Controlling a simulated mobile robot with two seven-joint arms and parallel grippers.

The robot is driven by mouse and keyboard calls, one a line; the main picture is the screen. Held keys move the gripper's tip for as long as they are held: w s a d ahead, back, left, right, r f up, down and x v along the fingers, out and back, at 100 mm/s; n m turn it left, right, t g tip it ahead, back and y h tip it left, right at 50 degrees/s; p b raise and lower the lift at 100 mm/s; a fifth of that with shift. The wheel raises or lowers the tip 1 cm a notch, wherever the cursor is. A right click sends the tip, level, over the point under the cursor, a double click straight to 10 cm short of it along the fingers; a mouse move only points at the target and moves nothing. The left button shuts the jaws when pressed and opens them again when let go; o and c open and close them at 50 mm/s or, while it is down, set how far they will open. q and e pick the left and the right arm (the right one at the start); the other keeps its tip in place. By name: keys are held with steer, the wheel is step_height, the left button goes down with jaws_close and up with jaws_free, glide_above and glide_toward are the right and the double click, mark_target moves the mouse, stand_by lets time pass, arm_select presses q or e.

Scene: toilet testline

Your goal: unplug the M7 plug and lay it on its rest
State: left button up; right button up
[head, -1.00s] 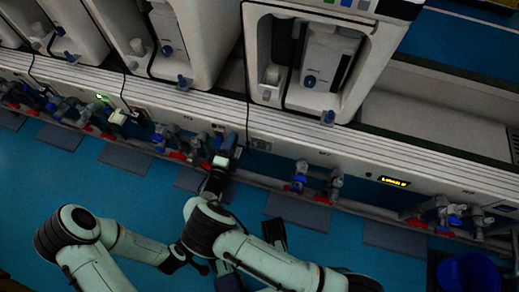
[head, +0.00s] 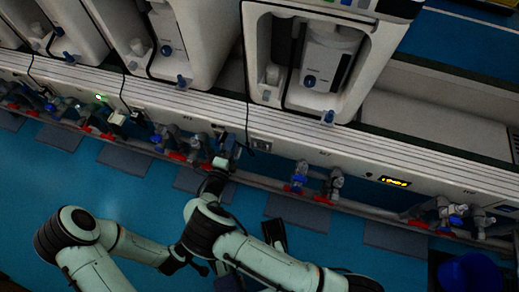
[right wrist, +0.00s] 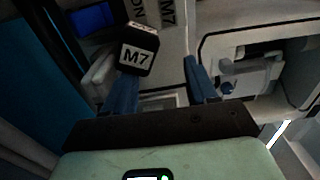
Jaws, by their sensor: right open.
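The M7 plug (right wrist: 137,48), a black block with a white M7 label, shows in the right wrist view, just beyond the tip of the left-hand blue finger. My right gripper (right wrist: 160,82) is open, with the plug towards the left side of its gap; I cannot tell whether a finger touches it. In the head view my right gripper (head: 227,148) is up against the front panel of the bench, and the plug cannot be made out there. The hand of my left arm (head: 183,262) is low over the floor, partly behind my right arm; its fingers are unclear. I cannot identify the rest.
A dark socket plate (head: 262,144) is on the panel right of my right gripper. Valves with red and blue handles (head: 299,178) line the lower panel. A lit yellow display (head: 395,181) and a blue bucket (head: 470,272) are at right. Blue floor lies in front.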

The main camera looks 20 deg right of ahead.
steer(key=shift+s+p, duration=0.15)
steer(key=shift+p, duration=0.25)
steer(key=shift+s+d+r+p, duration=0.1)
steer(key=shift+d+r+p, duration=0.1)
steer(key=shift+r+p, duration=0.35)
steer(key=shift+s+d+r+p, duration=0.1)
steer(key=shift+d+r+p, duration=0.1)
steer(key=shift+r+p, duration=0.35)
steer(key=s+d+p, duration=0.1)
steer(key=d, duration=0.1)
steer(key=s+d+p, duration=0.3)
steer(key=d+p, duration=0.1)
steer(key=d, duration=0.1)
steer(key=shift+s+r, duration=0.2)
steer(key=shift+s, duration=0.1)
steer(key=s+a+f+b, duration=0.2)
steer(key=s+f+b, duration=0.1)
steer(key=f, duration=0.3)
steer(key=shift+s+a, duration=0.2)
steer(key=shift+s, duration=0.6)
